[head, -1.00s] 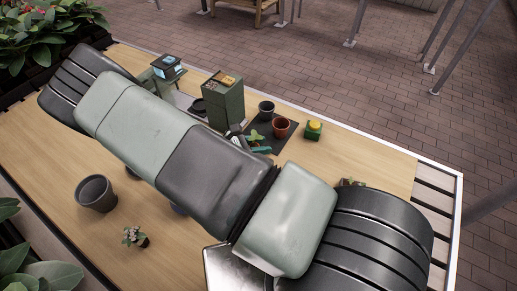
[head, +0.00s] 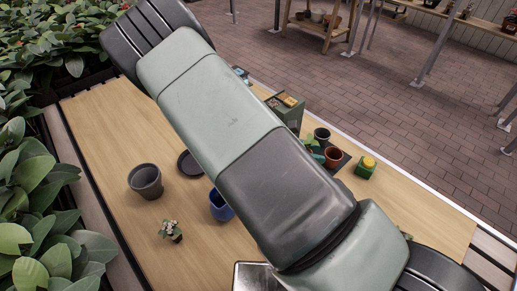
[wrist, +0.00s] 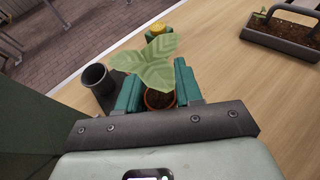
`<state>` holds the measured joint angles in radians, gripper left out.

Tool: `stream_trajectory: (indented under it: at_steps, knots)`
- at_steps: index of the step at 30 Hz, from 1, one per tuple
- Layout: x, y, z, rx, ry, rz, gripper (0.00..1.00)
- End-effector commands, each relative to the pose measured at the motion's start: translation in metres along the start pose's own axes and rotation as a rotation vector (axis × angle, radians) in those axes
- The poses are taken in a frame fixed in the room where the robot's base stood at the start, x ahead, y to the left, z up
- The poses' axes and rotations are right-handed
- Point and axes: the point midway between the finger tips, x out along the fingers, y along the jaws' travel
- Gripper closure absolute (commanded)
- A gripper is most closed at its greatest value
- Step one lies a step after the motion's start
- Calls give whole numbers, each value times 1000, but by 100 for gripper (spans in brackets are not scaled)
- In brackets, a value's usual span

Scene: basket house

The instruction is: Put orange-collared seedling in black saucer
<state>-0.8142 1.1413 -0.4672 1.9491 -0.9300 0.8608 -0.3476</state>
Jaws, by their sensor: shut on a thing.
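My gripper (wrist: 158,92) shows teal fingers in the wrist view, shut on a seedling (wrist: 150,66) with broad pale green leaves. The leaves cover the grip, and I cannot see a collar or its colour. A terracotta pot (wrist: 154,102) shows just below the leaves, between the fingers. In the head view my gripper (head: 312,145) is mostly hidden behind my arm, beside the terracotta pot (head: 333,157). A black saucer (head: 186,165) lies on the table left of my arm, away from the gripper; its right edge is close to my arm in the picture.
A black pot (head: 322,134) and a green block with a yellow top (head: 366,168) stand near the gripper. A green box (head: 288,112) is behind. A grey pot (head: 145,182), blue pot (head: 220,206) and small potted plant (head: 170,232) stand left. A planter (wrist: 285,38) shows in the wrist view.

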Motion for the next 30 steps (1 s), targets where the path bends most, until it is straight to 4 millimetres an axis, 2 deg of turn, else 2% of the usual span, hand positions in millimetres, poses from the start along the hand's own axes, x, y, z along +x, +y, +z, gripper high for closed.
stream_trajectory:
  at_steps: [5, 8, 11, 15, 17, 21, 24, 27, 30]
  knots:
    - [-6, 6, -1, -13, -3, 33, 94]
    - [-23, 20, -4, -52, -10, 126, 94]
    - [-54, 43, -12, -113, -18, 278, 94]
    - [-109, 73, -27, -209, -27, 520, 94]
    - [-135, 83, -35, -249, -28, 622, 94]
    - [-201, 97, -57, -345, -24, 860, 94]
    - [-247, 100, -73, -411, -17, 1014, 94]
    - [-284, 97, -87, -462, -10, 1136, 94]
    - [-310, 93, -97, -501, -4, 1221, 94]
